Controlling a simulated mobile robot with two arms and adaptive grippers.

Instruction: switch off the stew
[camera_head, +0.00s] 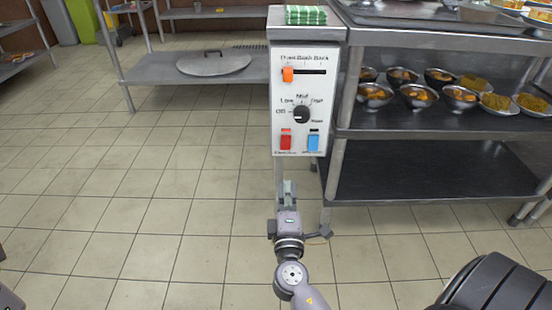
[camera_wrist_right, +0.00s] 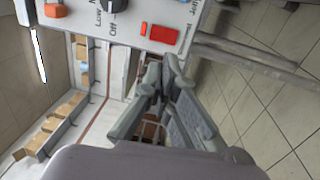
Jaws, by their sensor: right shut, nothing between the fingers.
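A white control panel (camera_head: 303,98) faces me on a post. It has an orange slider (camera_head: 288,75) at the left end of its slot and a round black knob (camera_head: 302,114) with labels around it, including Off and Low. Below sit a red switch (camera_head: 285,140) and a blue switch (camera_head: 313,142). I cannot tell the knob's setting. My right gripper (camera_head: 288,188) is shut and empty just below the panel, under the red switch. In the right wrist view its fingertips (camera_wrist_right: 165,72) are below the red switch (camera_wrist_right: 163,34), apart from it. My left gripper is not seen.
A metal shelf (camera_head: 430,125) with several bowls of food stands right of the panel. A low shelf behind it on the left holds a round metal lid (camera_head: 213,63). Green packs (camera_head: 305,15) lie on top of the panel. The tiled floor at left is clear.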

